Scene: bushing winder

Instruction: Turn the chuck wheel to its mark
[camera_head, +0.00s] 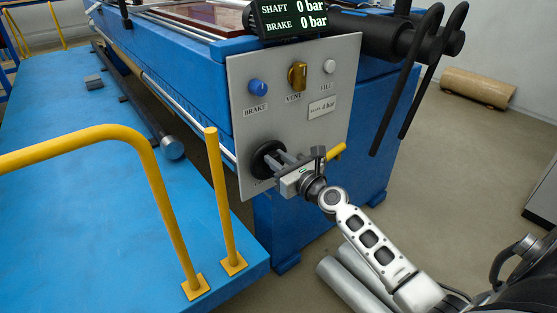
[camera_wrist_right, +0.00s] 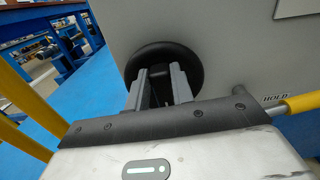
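A black round wheel (camera_head: 267,159) sits low on the left of the grey control panel; I take it to be the chuck wheel. It also shows in the right wrist view (camera_wrist_right: 190,62) as a dark disc. My right gripper (camera_head: 279,163) reaches the wheel from the front right. In the right wrist view its two grey fingers (camera_wrist_right: 160,80) stand a narrow gap apart in front of the disc. Something dark lies between them; I cannot tell whether they clamp it. The fingers and gripper body cover part of the wheel. No mark shows clearly. My left gripper is not in view.
A yellow-handled lever (camera_head: 336,152) is close to the right gripper, by a HOLD label. Above are a blue BRAKE knob (camera_head: 258,87), a yellow VENT knob (camera_head: 297,75) and a display (camera_head: 290,18) reading 0 bar. Yellow railings (camera_head: 222,200) stand on the blue platform at left.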

